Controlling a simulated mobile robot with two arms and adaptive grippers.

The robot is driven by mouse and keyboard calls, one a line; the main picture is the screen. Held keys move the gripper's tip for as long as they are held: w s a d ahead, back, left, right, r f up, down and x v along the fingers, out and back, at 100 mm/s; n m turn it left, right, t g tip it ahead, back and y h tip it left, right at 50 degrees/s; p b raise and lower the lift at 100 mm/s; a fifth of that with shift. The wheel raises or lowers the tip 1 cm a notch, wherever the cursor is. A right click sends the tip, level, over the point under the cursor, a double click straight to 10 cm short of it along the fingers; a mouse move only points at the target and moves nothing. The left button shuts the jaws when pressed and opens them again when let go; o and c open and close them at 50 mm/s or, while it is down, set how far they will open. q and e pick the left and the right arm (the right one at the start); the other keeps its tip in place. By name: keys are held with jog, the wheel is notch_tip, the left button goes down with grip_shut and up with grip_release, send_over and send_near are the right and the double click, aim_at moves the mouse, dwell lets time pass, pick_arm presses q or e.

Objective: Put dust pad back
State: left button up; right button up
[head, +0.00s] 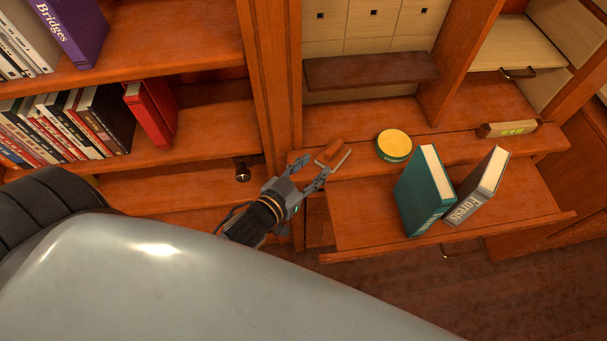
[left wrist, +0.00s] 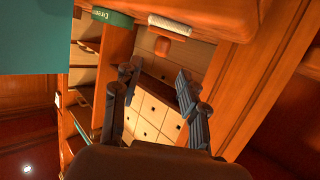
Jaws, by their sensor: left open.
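The dust pad (head: 333,153), a small block with an orange-brown top and a pale underside, lies at the left end of the cabinet ledge. It also shows in the left wrist view (left wrist: 170,26), beyond my fingertips and not between them. My left gripper (head: 313,168) is open and empty, its fingers spread just in front of the pad, at the ledge's left end. The fingers also show in the left wrist view (left wrist: 157,77). My right gripper is in neither view.
A round green tin (head: 394,146) with a yellow top stands right of the pad. A teal book (head: 424,192) and a grey book (head: 477,187) stand on the pulled-out shelf (head: 355,217). A bookcase (head: 200,135) is left.

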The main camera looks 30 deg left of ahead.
pick_arm(q)
jog(key=v, duration=0.3)
jog(key=shift+s+r, duration=0.1)
dwell(0.5)
